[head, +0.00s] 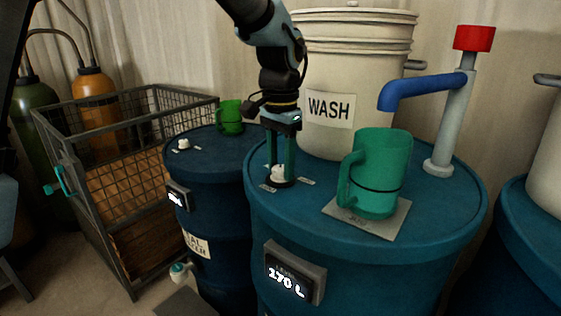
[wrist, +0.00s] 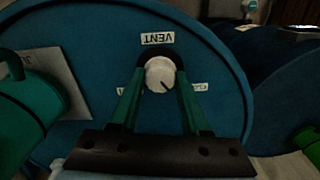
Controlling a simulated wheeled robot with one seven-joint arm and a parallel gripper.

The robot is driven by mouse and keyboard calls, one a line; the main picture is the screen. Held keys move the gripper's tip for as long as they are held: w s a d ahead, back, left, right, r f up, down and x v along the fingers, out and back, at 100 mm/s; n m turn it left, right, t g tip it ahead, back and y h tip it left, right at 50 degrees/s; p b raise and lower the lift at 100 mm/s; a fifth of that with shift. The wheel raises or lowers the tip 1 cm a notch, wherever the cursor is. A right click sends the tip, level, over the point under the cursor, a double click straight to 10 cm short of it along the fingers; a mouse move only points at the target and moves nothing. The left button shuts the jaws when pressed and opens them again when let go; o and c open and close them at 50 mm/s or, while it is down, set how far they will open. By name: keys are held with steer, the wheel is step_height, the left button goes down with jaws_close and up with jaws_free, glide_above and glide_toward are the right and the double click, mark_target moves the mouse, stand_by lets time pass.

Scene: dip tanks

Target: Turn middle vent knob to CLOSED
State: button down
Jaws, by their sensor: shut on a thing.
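The middle vent knob (head: 278,173) is a small white knob on the lid of the middle blue drum (head: 440,215). My gripper (head: 281,172) points down with its green fingers shut on it. In the wrist view the white knob (wrist: 160,75) sits between the fingertips (wrist: 159,84). A dark pointer line on it points toward the lower right of that view. A VENT label (wrist: 157,38) lies beside the knob. Another small label (wrist: 200,87) is partly hidden by a finger, and its word is not clearly readable.
A green mug (head: 380,175) stands on a grey pad (head: 395,218) right of my gripper. A WASH bucket (head: 350,70) stands behind. A blue spout (head: 425,90) rises at right. The left drum (head: 215,155) has another white knob (head: 183,144) and a green mug (head: 230,117).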

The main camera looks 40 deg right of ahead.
mark_target(281, 167)
steer(key=shift+n, duration=0.8)
steer(key=shift+c, duration=1.8)
jaws_free()
step_height(281, 167, up, 11)
steer(key=b, duration=0.1)
steer(key=shift+f, duration=0.1)
